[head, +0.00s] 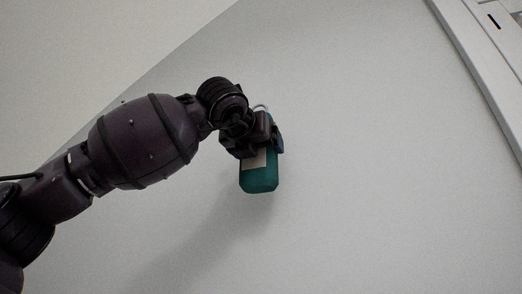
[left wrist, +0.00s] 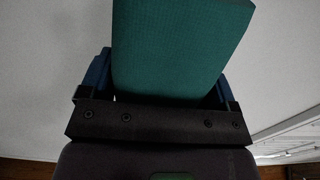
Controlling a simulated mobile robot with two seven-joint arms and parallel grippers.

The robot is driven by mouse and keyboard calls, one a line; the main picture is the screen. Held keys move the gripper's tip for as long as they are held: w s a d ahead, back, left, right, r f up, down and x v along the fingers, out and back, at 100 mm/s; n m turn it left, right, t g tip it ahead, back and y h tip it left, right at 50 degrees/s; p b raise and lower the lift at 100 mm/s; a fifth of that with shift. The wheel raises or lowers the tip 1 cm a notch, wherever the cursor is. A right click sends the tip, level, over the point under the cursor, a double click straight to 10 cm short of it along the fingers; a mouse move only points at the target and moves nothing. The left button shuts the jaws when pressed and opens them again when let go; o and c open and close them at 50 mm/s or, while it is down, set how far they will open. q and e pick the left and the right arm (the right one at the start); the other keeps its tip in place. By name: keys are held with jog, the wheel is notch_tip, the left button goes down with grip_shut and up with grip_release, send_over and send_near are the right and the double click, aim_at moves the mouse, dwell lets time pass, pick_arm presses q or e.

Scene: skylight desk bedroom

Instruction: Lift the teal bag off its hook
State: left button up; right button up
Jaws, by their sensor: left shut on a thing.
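The teal bag (head: 259,183) is near the middle of the head view, hanging upright against the pale wall, with a beige patch on its front. A thin, light loop (head: 260,107) shows just above it; I cannot tell whether this is the hook or the bag's handle. My left gripper (head: 262,140) is shut on the upper part of the bag and hides much of it. In the left wrist view the teal bag (left wrist: 178,48) fills the space between the blue fingers. My right gripper is not in view.
The plain grey wall (head: 370,150) fills most of the head view and is clear around the bag. A white frame with a panel (head: 495,60) runs down the upper right corner. A sloping ceiling edge crosses the upper left.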

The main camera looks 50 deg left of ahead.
pick_arm(q)
jog(key=shift+v, duration=2.55)
jog(key=shift+f, duration=0.15)
